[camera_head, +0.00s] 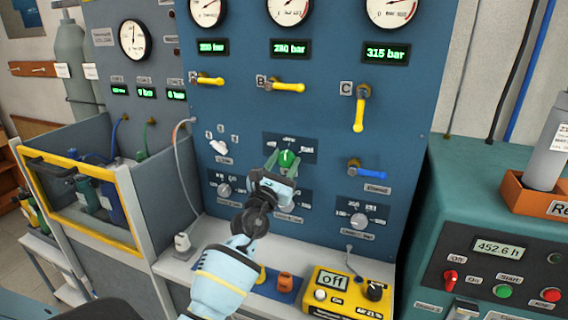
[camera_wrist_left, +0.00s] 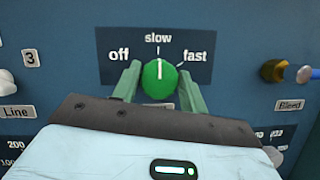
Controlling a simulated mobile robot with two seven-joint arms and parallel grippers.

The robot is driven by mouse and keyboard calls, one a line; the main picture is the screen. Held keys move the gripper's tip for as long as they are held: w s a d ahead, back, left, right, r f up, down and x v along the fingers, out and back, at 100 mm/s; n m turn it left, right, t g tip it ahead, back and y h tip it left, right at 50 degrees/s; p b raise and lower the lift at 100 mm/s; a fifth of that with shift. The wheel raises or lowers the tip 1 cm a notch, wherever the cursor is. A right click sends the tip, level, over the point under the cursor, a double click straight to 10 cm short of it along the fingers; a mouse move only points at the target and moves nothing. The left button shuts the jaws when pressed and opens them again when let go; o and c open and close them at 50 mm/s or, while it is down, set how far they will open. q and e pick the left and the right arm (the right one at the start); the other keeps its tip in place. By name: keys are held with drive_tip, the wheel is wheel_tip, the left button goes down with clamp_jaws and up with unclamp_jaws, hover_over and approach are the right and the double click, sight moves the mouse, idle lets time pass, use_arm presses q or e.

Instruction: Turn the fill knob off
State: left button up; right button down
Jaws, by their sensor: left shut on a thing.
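The fill knob is a round green knob (camera_head: 287,158) on a dark plate in the middle of the blue panel. It shows large in the left wrist view (camera_wrist_left: 159,80), where the plate reads off, slow and fast. Its white mark points straight up, at slow. My left gripper (camera_head: 286,164) reaches up to the knob from below. Its two green fingers (camera_wrist_left: 160,88) stand one on each side of the knob and are shut on it. My right gripper is not in view.
Yellow valve handles (camera_head: 359,112) stick out above, and a blue bleed handle (camera_head: 368,171) is to the right. A white line knob (camera_head: 218,147) is to the left. A yellow meter (camera_head: 347,294) reading off stands on the shelf below. A green machine (camera_head: 492,220) is at right.

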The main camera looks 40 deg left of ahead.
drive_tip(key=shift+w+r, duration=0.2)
